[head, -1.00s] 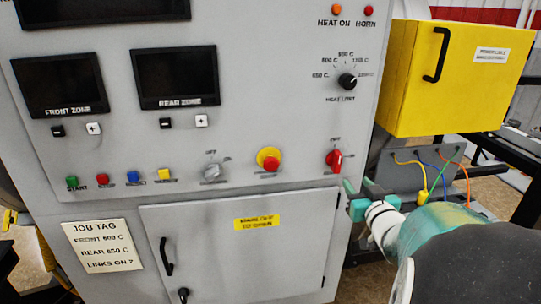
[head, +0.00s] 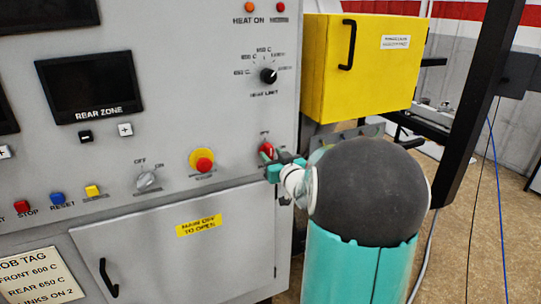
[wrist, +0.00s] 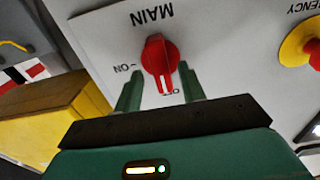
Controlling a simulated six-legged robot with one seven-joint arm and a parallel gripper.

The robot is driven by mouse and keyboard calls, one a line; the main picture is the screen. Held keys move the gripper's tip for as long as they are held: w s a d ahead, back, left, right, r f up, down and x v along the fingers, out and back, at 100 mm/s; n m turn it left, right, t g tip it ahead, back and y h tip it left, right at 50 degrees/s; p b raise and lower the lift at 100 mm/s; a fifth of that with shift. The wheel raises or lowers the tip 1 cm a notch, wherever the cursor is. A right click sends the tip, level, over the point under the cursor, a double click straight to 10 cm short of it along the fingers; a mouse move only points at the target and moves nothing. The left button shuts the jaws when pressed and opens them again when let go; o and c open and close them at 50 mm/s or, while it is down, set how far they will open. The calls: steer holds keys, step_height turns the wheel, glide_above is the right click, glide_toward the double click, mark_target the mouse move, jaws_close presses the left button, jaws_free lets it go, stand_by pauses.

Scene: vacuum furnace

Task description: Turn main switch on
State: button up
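The main switch is a red rotary knob (head: 266,150) at the right end of the lower control row on the grey panel. It also shows in the wrist view (wrist: 153,52), where the picture is upside down. Its white pointer line faces the partly hidden "O.." label, and "ON" stands to the left in that view. My gripper (head: 271,163) is at the knob. In the wrist view my gripper (wrist: 160,72) is open, its green fingers apart on either side of the knob. I cannot tell whether either finger touches it.
A yellow emergency button (head: 203,160) with a red centre sits left of the switch. The heat limit knob (head: 268,76) is above. A yellow box (head: 370,85) juts out at the upper right. A cabinet door (head: 190,250) is below. A dark post (head: 475,110) stands at right.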

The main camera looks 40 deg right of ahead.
steer(key=shift+w+d, duration=0.1)
steer(key=shift+w, duration=0.55)
jaws_close()
